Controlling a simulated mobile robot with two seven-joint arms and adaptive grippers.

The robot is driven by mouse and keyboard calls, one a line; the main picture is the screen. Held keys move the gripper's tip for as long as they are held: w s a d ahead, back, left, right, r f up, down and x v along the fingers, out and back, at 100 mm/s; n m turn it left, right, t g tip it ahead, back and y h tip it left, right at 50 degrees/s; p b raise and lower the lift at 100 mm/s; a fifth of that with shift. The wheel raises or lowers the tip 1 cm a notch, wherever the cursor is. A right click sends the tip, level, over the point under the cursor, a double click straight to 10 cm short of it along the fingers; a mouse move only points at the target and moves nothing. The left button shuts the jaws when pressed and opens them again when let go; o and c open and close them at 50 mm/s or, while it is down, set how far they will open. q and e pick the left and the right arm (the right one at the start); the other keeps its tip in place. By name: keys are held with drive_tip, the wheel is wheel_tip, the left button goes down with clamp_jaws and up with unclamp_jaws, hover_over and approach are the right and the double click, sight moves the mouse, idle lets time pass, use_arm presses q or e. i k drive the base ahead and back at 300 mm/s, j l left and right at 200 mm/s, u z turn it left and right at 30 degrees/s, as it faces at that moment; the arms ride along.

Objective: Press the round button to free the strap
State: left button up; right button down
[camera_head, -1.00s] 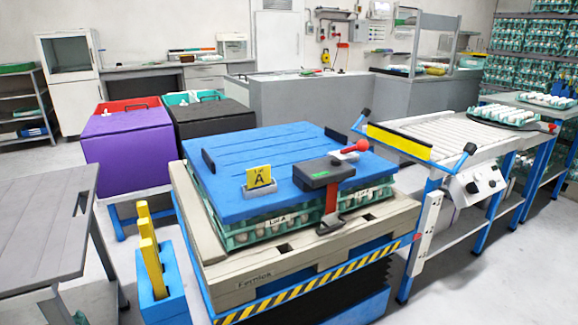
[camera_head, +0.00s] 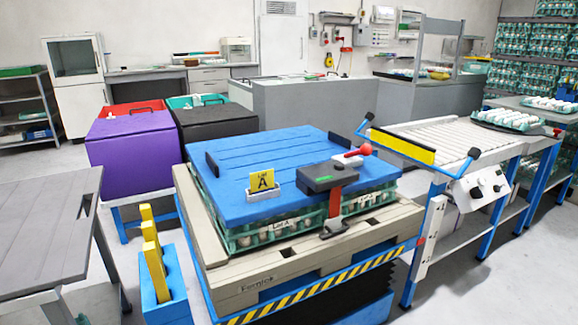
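A dark grey strap buckle (camera_head: 321,175) sits on the front right part of the blue lid (camera_head: 235,206). It has a green mark on top and a lever with a red round knob (camera_head: 365,149). A red strap (camera_head: 335,203) runs from the buckle down the front to a metal hook at the pallet edge. The lid covers green trays of eggs (camera_head: 275,232) on a beige pallet (camera_head: 225,272). I cannot make out a separate round button on the buckle. Neither of my grippers is in view.
A yellow "Lot A" card (camera_head: 262,183) stands on the lid. A grey table (camera_head: 40,225) is at left. A roller conveyor (camera_head: 455,140) with a knob box (camera_head: 482,187) is at right. Purple (camera_head: 130,155) and black bins stand behind.

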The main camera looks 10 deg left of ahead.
sight(338, 166)
drive_tip(key=i+l, duration=0.2)
drive_tip(key=l, duration=0.2)
drive_tip(key=i+l, duration=0.2)
drive_tip(key=l, duration=0.15)
drive_tip(key=i+l, duration=0.2)
drive_tip(key=l, duration=0.2)
drive_tip(key=i+l, duration=0.2)
drive_tip(key=l, duration=0.15)
drive_tip(key=u, duration=1.2)
drive_tip(key=l, duration=0.1)
